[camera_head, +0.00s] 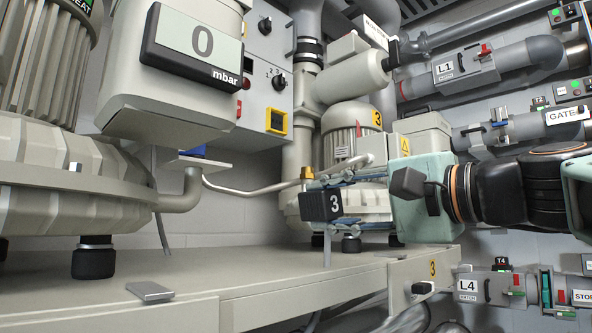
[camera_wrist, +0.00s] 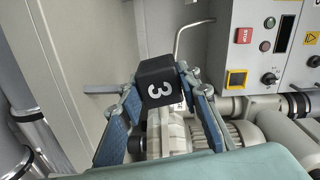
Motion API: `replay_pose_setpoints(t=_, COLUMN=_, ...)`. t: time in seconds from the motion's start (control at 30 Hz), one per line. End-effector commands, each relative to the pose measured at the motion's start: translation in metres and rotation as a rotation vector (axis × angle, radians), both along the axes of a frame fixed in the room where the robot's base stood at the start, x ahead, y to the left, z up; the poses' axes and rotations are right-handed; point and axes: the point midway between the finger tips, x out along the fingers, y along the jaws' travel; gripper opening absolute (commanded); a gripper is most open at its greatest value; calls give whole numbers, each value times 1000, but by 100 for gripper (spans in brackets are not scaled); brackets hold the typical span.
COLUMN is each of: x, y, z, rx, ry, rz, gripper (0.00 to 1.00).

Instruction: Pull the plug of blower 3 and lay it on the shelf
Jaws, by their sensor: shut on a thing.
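The black plug (camera_head: 320,205) marked 3 is held in the air above the beige shelf (camera_head: 250,275), with a grey cable (camera_head: 327,248) below it. My gripper (camera_head: 322,188) is shut on the plug, coming in from the right. In the wrist view the plug (camera_wrist: 160,84) sits between the two blue-padded fingers of my gripper (camera_wrist: 160,80). Blower 3 (camera_head: 345,125), with a yellow 3 tag, stands behind my gripper and is partly hidden. A beige box (camera_head: 433,267) with a yellow 3 label and a black fitting is at the shelf's right end.
A flat grey plate (camera_head: 150,291) lies on the shelf at front left. A large blower with a 0 mbar display (camera_head: 200,40) stands close at left. A control cabinet (camera_head: 262,85) and a bent pipe (camera_head: 255,188) are behind. Labelled pipes and valves line the right wall.

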Motion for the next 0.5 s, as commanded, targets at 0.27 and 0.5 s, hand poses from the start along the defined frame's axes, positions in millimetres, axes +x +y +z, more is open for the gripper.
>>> replay_pose_setpoints(t=0.27, x=0, y=0, z=0, rx=-212, ry=-215, rz=0, gripper=0)
replay_pose_setpoints(t=0.5, x=0, y=0, z=1, rx=-410, ry=-416, rz=0, gripper=0)
